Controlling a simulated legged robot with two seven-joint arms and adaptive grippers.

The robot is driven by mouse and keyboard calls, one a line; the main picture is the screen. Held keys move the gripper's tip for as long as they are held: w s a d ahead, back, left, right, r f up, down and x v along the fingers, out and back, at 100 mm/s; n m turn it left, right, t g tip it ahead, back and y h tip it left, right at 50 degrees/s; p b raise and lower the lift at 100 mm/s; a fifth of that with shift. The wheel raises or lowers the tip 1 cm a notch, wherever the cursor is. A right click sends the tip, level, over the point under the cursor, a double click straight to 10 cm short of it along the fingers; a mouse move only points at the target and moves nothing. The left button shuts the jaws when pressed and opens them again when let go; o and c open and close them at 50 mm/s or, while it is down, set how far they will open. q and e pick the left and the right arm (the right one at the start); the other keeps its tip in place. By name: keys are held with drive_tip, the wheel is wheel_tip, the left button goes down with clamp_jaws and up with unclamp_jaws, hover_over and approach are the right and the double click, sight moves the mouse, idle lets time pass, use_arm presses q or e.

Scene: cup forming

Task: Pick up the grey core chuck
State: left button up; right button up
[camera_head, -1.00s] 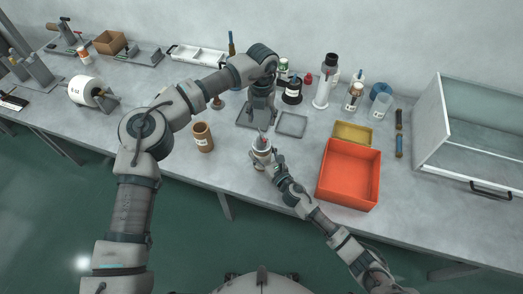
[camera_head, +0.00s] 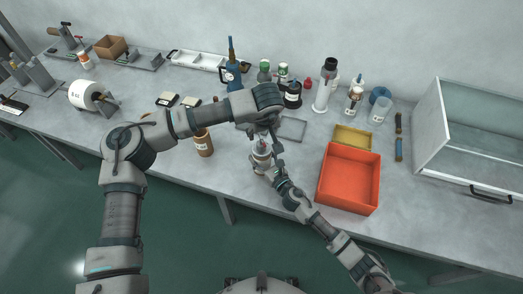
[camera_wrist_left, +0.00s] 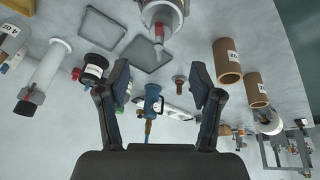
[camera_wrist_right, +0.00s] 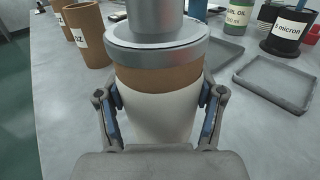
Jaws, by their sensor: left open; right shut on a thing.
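A grey core chuck, a metal cylinder with a wide flange (camera_wrist_right: 155,40), sits upright on top of a brown-and-white tube (camera_wrist_right: 158,105) in the right wrist view. My right gripper (camera_wrist_right: 160,112) is shut around the tube, below the flange. In the head view the held stack (camera_head: 261,155) is near the bench's front edge, partly hidden by my grippers. My left gripper (camera_head: 270,125) is just above and behind it, open and empty. In the left wrist view its fingers (camera_wrist_left: 160,85) are apart, and the held stack's pale round top with a red tip (camera_wrist_left: 160,20) shows at the top edge.
A brown tube (camera_head: 203,143) stands left of the held stack. A grey tray (camera_head: 291,128) lies behind it. An orange bin (camera_head: 348,178) and yellow box (camera_head: 352,136) stand to the right. Several bottles (camera_head: 292,95) line the back. The bench's left front is clear.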

sight(262, 139)
use_arm(q)
drive_tip(key=f+m, duration=0.1)
drive_tip(key=f, duration=0.1)
drive_tip(key=w+f+m, duration=0.1)
drive_tip(key=f, duration=0.1)
drive_tip(key=w+f+m, duration=0.1)
drive_tip(key=f, duration=0.1)
drive_tip(key=x, duration=0.4)
drive_tip(key=shift+s+f, duration=0.25)
drive_tip(key=shift+f, duration=0.25)
drive_tip(key=shift+w+f+t, duration=0.15)
drive_tip(key=shift+f+t, duration=0.1)
drive_tip(key=shift+t, duration=0.05)
clamp_jaws()
